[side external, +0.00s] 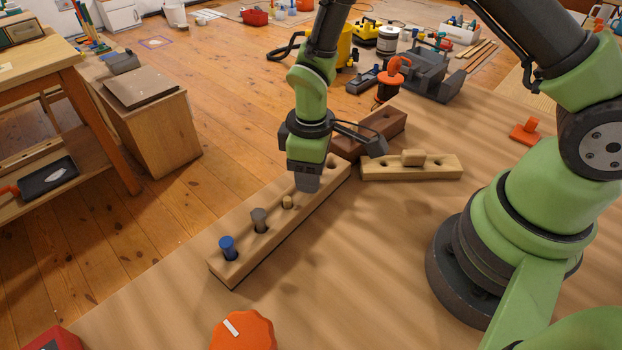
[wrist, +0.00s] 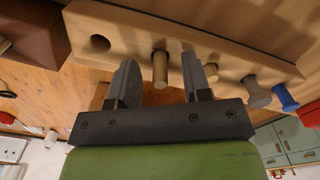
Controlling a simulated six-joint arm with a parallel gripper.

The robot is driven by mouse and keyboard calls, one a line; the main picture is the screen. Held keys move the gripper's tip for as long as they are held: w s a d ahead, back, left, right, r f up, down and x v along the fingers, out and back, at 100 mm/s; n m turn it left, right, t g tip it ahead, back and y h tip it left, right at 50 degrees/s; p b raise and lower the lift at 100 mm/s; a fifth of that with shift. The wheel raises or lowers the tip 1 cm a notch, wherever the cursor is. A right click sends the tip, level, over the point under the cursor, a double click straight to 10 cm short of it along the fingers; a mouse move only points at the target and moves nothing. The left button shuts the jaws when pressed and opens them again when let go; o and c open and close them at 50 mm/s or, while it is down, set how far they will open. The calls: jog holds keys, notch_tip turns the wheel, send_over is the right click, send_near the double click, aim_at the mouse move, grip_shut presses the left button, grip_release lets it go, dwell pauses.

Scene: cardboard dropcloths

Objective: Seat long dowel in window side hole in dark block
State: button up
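My gripper (side external: 305,184) is low over the far half of a long light wooden block (side external: 238,262). In the wrist view its two fingers (wrist: 161,75) are open, one on each side of a light wooden dowel (wrist: 160,69) standing in that block, with visible gaps. This dowel is hidden behind the gripper in the side view. Another light wooden dowel (side external: 287,202) stands beside it, then a grey dowel (side external: 260,220) and a blue dowel (side external: 227,248). The dark brown block (side external: 378,130) lies beyond the long block's far end; its holes are hard to make out.
The long block has an empty hole (wrist: 100,43) at its far end. A short light block (side external: 375,173) with a wooden piece (side external: 413,157) in its middle lies to the right. An orange round object (side external: 243,332) is in front. The cardboard between is clear.

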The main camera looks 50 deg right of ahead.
grip_shut()
